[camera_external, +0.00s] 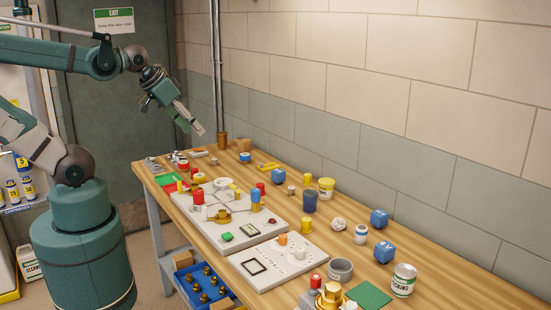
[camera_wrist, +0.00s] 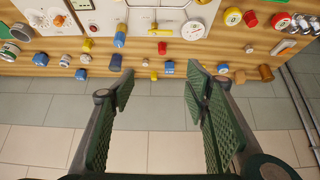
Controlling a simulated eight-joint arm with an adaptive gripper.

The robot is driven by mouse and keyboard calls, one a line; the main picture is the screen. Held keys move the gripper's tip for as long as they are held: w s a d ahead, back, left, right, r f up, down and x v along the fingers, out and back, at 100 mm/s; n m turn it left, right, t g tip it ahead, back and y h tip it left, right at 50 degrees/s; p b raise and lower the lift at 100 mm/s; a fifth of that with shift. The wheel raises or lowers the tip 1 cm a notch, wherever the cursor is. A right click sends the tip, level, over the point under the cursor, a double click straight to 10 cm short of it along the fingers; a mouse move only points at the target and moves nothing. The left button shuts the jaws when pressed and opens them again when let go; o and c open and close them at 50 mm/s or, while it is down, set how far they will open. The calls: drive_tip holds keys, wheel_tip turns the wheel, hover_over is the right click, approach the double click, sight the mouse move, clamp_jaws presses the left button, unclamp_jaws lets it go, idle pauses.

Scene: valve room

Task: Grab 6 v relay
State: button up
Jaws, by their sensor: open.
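No label reading 6 V is legible, so I cannot tell which thing is the 6 V relay. Two blue blocks with pale markings stand on the right half of the bench in the external view, a farther one (camera_external: 379,219) and a nearer one (camera_external: 384,252). A small blue piece (camera_external: 245,157) lies at the far end. The wrist view shows several small blue pieces along the wall-side edge, one (camera_wrist: 169,67) near the line between my fingers. My gripper (camera_external: 196,128) is open and empty above the bench's far end; its green fingers (camera_wrist: 160,78) are spread in the wrist view.
The wooden bench (camera_external: 460,288) runs along a tiled wall. Pale panels (camera_external: 275,275) with knobs cover its near side. A yellow tub (camera_external: 326,188), a dark blue cup (camera_external: 310,201) and a packing can (camera_external: 403,280) stand on it. A vertical pipe (camera_external: 215,70) rises beside my gripper.

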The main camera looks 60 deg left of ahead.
drive_tip(key=shift+w+d, duration=0.1)
drive_tip(key=w+d+r+m+g+h+b, duration=0.2)
drive_tip(key=w+d+m, duration=0.3)
drive_tip(key=w+d, duration=0.7)
drive_tip(key=m+g+h+b, duration=0.35)
drive_tip(key=m+g, duration=0.25)
drive_tip(key=m, duration=0.8)
hover_over(385, 245)
drive_tip(key=a, duration=0.3)
wheel_tip(385, 245, down, 25)
drive_tip(key=shift+w+d+r+y+b, duration=0.15)
drive_tip(key=shift+r+y+b, duration=0.05)
drive_tip(key=shift+y+b, duration=0.25)
drive_tip(key=shift+f, duration=0.1)
drive_tip(key=shift+x, duration=1.2)
drive_tip(key=shift+f, duration=0.1)
